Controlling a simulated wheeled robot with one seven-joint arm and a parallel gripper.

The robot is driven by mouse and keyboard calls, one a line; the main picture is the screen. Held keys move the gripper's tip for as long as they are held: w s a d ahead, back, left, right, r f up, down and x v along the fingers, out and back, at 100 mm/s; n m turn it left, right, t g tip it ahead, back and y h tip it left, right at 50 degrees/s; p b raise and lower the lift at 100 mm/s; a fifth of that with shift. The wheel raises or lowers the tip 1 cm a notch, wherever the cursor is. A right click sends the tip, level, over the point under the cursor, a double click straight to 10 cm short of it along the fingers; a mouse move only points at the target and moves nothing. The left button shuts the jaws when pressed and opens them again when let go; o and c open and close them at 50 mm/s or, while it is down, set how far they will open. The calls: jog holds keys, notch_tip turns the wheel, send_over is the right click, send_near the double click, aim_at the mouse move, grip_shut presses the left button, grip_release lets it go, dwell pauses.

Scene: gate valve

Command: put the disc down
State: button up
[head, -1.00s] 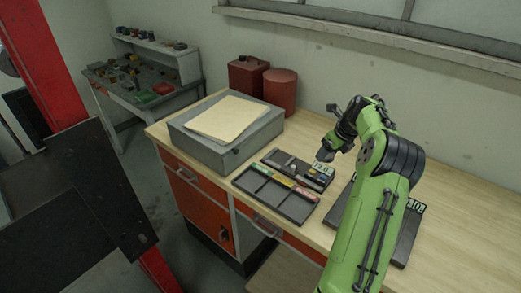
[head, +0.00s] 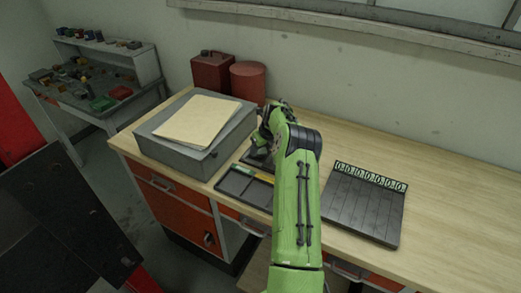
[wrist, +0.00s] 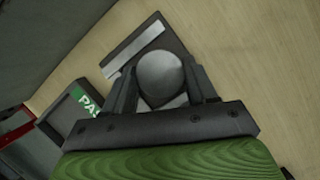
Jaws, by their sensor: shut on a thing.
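In the wrist view my gripper (wrist: 162,82) is shut on a round grey disc (wrist: 160,72), one dark finger on each side of it. Below the disc is a dark rack (wrist: 178,36) with pale strips. How far the disc is above the rack, or whether it touches, I cannot tell. In the head view my gripper (head: 260,150) is low over the back of the dark trays, beside the grey box. My arm hides part of it, and the disc cannot be made out there.
A dark tray with a green label reading "PAS" (wrist: 88,101) is left in the wrist view. The grey box (head: 190,150) with a paper sheet (head: 200,120) stands left. A slotted board (head: 362,208) lies right. Red containers (head: 212,72) are behind.

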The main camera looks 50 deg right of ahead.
jog(key=shift+f, duration=0.3)
jog(key=shift+f, duration=0.25)
jog(key=o, duration=1.2)
jog(key=shift+s, duration=0.1)
jog(key=shift+c, duration=0.2)
jog(key=shift+r, duration=0.1)
